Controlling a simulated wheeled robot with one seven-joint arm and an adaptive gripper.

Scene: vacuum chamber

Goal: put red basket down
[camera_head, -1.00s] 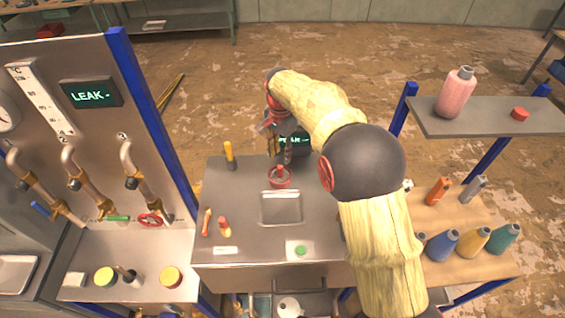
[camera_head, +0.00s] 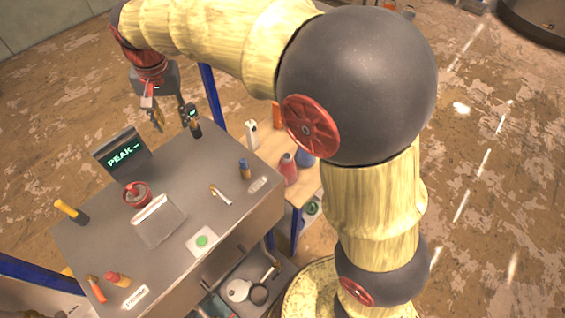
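The small red basket (camera_head: 137,196) stands on the grey tabletop (camera_head: 200,160). It is beside a square metal basin (camera_head: 158,221) and in front of a small screen (camera_head: 121,155) reading "PEAK". Something dark shows inside the basket. My gripper (camera_head: 174,121) hangs up and to the right of the screen, near the table's far edge. Its two fingers are spread with nothing between them, and it is well apart from the basket.
Screwdriver-like tools stand at the left (camera_head: 70,211) and far edge (camera_head: 195,127). A green button (camera_head: 202,241) is at the front. A wooden shelf (camera_head: 270,148) with bottles adjoins on the right. The tabletop's middle right is mostly clear.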

